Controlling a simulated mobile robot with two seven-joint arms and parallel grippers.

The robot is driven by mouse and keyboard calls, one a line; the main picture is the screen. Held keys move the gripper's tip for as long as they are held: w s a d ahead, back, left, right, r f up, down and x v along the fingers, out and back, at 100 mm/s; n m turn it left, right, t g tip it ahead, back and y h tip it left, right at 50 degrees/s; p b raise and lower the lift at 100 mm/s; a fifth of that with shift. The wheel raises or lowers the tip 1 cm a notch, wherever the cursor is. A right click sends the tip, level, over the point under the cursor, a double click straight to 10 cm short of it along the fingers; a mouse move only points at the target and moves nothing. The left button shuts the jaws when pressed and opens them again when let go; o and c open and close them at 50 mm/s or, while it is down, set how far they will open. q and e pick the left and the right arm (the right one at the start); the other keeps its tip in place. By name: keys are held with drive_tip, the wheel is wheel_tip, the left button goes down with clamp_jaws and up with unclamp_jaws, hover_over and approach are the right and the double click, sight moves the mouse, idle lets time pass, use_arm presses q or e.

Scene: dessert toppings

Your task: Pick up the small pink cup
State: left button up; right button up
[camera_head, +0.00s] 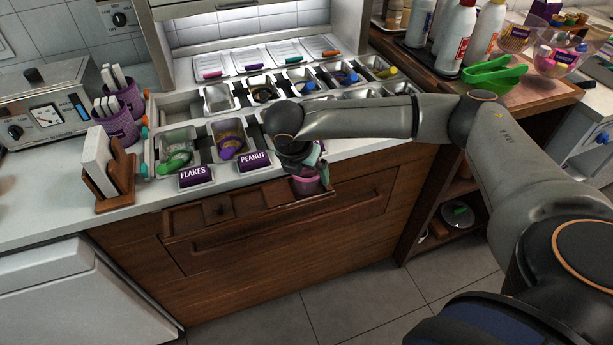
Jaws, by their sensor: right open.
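The small pink cup (308,184) stands at the right end of a narrow wooden tray or ledge along the counter's front edge. My right arm reaches across from the right, and my right gripper (312,164) points down right above the cup. The jaws are open and overlap the cup's top in the picture. Whether the fingers are around its rim or only above it, I cannot tell. The gripper and wrist hide the cup's upper part. My left gripper is not in view.
Topping bins with scoops fill the counter behind, with labels FLAKES (196,176) and PEANUT (254,161) in front. A wooden holder (122,178) with white cards and purple cups (119,125) stand left.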

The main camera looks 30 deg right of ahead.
drive_tip(key=shift+f, duration=0.1)
drive_tip(key=c, duration=1)
drive_tip(key=shift+w, duration=0.1)
